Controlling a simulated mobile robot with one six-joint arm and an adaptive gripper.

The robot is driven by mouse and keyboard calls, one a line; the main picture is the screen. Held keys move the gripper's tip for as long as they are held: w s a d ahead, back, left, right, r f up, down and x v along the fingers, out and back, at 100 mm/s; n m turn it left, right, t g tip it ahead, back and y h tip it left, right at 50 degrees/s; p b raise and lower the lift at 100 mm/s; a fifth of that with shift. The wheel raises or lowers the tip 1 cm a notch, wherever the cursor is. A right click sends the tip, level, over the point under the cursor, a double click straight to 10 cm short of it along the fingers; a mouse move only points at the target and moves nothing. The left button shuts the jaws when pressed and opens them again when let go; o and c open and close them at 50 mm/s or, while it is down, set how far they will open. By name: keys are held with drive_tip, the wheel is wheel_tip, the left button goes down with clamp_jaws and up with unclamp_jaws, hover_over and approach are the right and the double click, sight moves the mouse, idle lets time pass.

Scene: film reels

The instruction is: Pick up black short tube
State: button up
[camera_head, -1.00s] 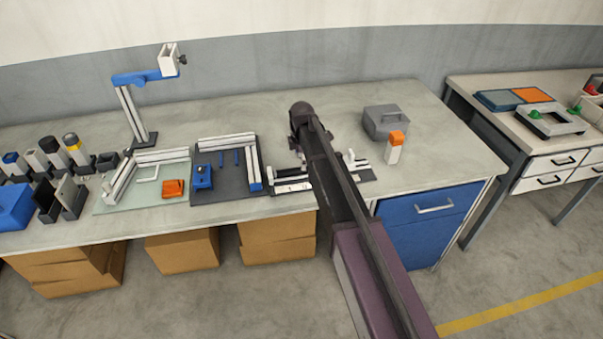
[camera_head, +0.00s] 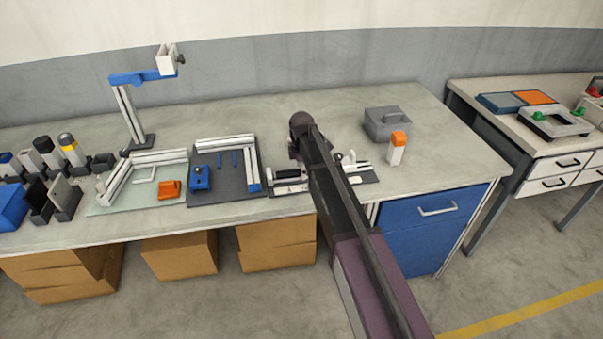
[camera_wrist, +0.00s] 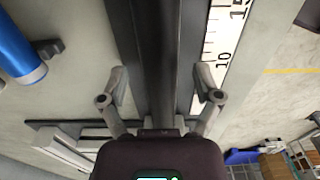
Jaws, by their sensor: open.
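In the wrist view my gripper (camera_wrist: 160,92) is open, with its two fingers spread and nothing held between them. A dark grooved bar (camera_wrist: 158,50) runs lengthwise beyond and between the fingers; I cannot tell whether they touch it. In the head view my arm hides my gripper, over the measuring fixture (camera_head: 365,178) with its dark base. Several capped cylinders stand at the far left, one with a black top (camera_head: 43,143).
A white ruler (camera_wrist: 222,45) lies beside the right finger. A blue cylinder (camera_wrist: 18,52) is at the wrist view's upper left. In the head view, a grey case (camera_head: 387,124) and an orange-topped white block (camera_head: 397,148) stand right of my arm. The worktop's back is mostly clear.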

clamp_jaws()
idle(0.3)
drive_tip(key=shift+r, duration=0.15)
wheel_tip(320, 180, up, 10)
drive_tip(key=p, duration=1)
idle(0.7)
